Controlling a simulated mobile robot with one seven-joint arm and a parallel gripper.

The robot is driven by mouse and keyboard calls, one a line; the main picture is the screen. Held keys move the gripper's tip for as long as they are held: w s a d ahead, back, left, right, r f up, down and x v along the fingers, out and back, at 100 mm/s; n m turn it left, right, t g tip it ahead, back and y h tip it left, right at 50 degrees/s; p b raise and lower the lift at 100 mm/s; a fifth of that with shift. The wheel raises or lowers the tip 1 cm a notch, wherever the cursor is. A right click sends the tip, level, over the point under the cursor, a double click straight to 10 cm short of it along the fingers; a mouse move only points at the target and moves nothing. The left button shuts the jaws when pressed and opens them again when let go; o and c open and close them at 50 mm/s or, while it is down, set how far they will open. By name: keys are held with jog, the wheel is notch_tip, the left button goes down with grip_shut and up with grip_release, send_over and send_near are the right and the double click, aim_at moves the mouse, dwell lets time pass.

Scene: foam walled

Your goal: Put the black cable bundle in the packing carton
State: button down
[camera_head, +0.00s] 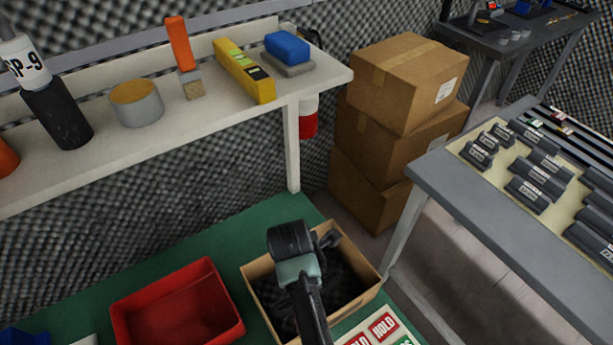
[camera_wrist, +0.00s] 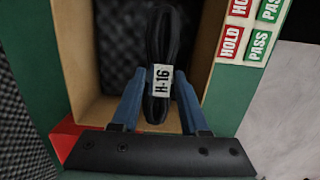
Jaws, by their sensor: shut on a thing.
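The black cable bundle (camera_wrist: 157,48) carries a white tag reading H-16 in the wrist view. My gripper (camera_wrist: 159,84) has its blue fingers on both sides of the bundle, near the tag, and is shut on it. The packing carton (camera_head: 364,266) is an open brown box on the green bench in the head view. In the wrist view its wall (camera_wrist: 72,62) and dark, textured interior show behind the bundle. My arm reaches over the carton and covers part of its opening. I cannot tell the bundle's exact height relative to the rim.
A red bin (camera_head: 180,306) stands left of the carton. HOLD and PASS labels (camera_head: 383,328) lie at its front right. A white shelf (camera_head: 190,120) with tools hangs above the bench. Stacked closed cartons (camera_head: 405,85) stand behind, and a grey table (camera_head: 480,230) stands at right.

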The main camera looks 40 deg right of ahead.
jog(key=shift+f+b, duration=0.5)
jog(key=shift+f, duration=2.5)
jog(key=shift+f, duration=0.1)
jog(key=shift+f, duration=0.5)
jog(key=shift+c, duration=2.1)
grip_release()
jog(key=shift+r, duration=0.1)
jog(key=r, duration=0.4)
jog(key=a+r+p, duration=0.1)
jog(key=r, duration=0.3)
jog(key=r+p, duration=0.1)
jog(key=r, duration=0.4)
jog(key=shift+w+a, duration=0.1)
jog(key=shift+a, duration=0.1)
